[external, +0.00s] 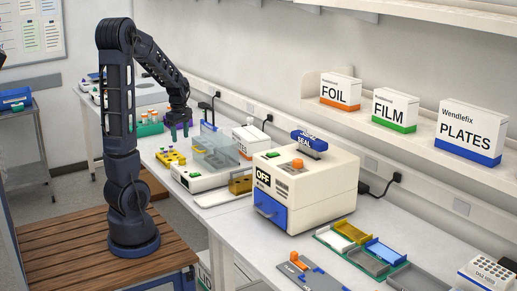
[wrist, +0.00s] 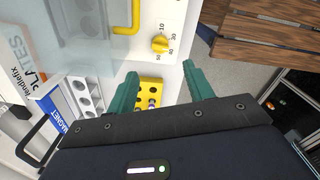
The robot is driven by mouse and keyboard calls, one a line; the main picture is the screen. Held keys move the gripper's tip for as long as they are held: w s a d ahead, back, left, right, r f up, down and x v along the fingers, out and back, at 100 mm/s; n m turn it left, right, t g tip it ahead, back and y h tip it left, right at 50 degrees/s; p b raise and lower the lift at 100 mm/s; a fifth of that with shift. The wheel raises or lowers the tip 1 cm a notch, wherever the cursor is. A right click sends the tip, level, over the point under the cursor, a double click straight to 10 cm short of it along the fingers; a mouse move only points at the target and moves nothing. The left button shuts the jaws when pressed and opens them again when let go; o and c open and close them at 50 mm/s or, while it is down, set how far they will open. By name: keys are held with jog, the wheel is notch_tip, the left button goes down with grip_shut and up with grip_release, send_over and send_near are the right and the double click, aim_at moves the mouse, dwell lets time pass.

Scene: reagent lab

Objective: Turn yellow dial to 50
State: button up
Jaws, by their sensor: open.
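The yellow dial (wrist: 160,44) sits on the white front panel of a device in the wrist view, with printed numbers up to 50 around it. Its pointer is too small to read. In the external view the white device with a clear lid (external: 212,150) stands on the bench; I cannot make out its dial there. My gripper (wrist: 162,80) is open, its two green fingers apart and nothing gripped. The dial shows beyond the fingertips, apart from them. In the external view my gripper (external: 180,128) points down, behind and left of the device.
A yellow rack (wrist: 148,93) shows between my fingers; it also stands left of the device (external: 171,158). A yellow handle (wrist: 128,22) is beside the dial. A MAGNET box (wrist: 62,112) lies at the left. A sealer (external: 300,190) stands to the right of the device.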

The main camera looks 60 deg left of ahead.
aim_at(182, 161)
notch_tip(182, 161, down, 11)
jog(key=n, duration=1.3)
jog(key=shift+r, duration=0.1)
jog(key=c, duration=1)
